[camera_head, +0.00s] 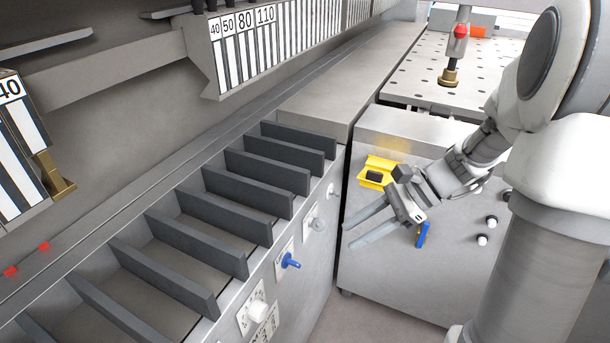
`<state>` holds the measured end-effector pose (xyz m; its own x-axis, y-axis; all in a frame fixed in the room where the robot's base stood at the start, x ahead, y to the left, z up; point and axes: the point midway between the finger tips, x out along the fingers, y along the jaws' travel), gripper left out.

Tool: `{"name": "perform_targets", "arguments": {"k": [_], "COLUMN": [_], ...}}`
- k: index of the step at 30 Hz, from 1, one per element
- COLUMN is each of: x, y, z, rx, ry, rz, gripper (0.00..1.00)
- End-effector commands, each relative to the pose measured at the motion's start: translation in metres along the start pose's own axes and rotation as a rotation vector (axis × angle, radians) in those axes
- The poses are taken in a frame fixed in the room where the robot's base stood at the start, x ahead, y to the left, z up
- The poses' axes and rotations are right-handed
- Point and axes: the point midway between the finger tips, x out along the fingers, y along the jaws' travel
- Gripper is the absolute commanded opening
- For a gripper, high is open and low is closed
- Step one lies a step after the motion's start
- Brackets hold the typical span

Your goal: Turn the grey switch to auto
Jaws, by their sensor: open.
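A light grey switch (317,223) sits on a pale plate on the front face of the slotted machine bed. Its label is too small to read, so I cannot tell its setting. My gripper (353,231) is open and empty, with its two long fingers pointing left toward the switch. In the picture the fingertips lie a little right of the switch and appear apart from it. A blue switch (290,261) and a white switch (252,317) sit lower left on the same face; which one is set to what is unreadable.
A right-hand cabinet (368,285) stands behind my gripper, with a yellow holder (378,166), a blue handle (423,235) and small knobs (483,240). Dark upright plates (262,171) line the bed. A red-and-brass tool (460,40) hangs at the upper right.

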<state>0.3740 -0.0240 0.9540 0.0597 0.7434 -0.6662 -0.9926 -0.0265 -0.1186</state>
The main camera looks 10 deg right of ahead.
Motion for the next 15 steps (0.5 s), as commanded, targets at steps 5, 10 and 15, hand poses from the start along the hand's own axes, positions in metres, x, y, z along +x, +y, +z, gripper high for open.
{"name": "perform_targets", "arguments": {"k": [5,10,15], "x": [0.017,0.023,0.025], "y": [-0.018,-0.032,-0.040], "z": [-0.059,-0.112,-0.165], "rx": [0.268,0.493,0.679], "ry": [-0.213,-0.423,-0.625], "rz": [-0.086,-0.179,-0.271], "gripper": [0.42,0.42,0.42]}}
